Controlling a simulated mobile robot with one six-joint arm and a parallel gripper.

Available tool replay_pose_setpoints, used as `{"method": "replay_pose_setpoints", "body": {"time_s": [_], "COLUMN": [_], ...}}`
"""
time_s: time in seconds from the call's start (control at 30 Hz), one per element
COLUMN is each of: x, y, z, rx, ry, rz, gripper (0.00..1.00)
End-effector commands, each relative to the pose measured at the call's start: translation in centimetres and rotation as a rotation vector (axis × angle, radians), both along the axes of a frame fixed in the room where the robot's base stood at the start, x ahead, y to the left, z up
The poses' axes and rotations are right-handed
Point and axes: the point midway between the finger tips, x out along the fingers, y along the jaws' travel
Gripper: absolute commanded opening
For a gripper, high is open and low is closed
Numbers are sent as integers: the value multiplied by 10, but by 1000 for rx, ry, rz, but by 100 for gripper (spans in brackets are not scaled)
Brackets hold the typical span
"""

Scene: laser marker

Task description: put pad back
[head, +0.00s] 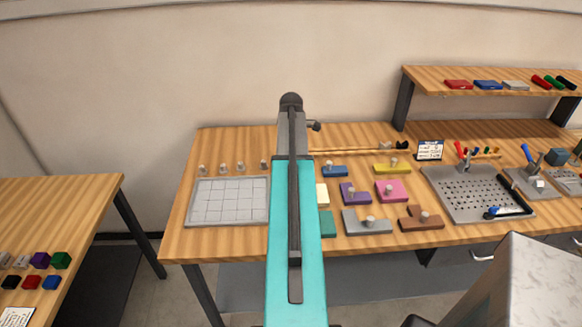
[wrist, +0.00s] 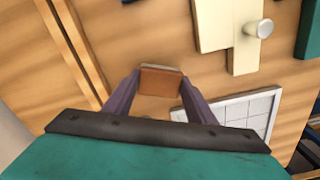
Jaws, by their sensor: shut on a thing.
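My gripper (wrist: 160,84) is shut on a small orange-brown block (wrist: 160,83), probably the pad, in the wrist view. The block has a paler strip along its top edge and sits between the two purple-grey fingertips. Wooden table top lies behind it; I cannot tell the height of the gap or whether they touch. In the head view my own arm hides the gripper and the block. A white gridded tray (head: 190,213) lies left of my arm in the head view; it also shows at lower right in the wrist view (wrist: 228,106).
A cream knobbed piece (wrist: 213,22) lies near the block. Several coloured knobbed pieces, such as the pink one (head: 383,190), cover the table's middle. A perforated metal plate (head: 455,204) stands right. A raised shelf (head: 430,75) holds red, blue and grey pads.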

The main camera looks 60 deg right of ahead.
Motion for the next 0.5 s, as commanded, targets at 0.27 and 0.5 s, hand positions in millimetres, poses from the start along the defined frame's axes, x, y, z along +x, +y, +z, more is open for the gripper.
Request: {"method": "replay_pose_setpoints", "body": {"time_s": [0.27, 0.5], "x": [0, 0], "y": [0, 0], "z": [-12, -13], "rx": [0, 0], "ry": [0, 0], "rz": [0, 0], "gripper": [26, 26]}}
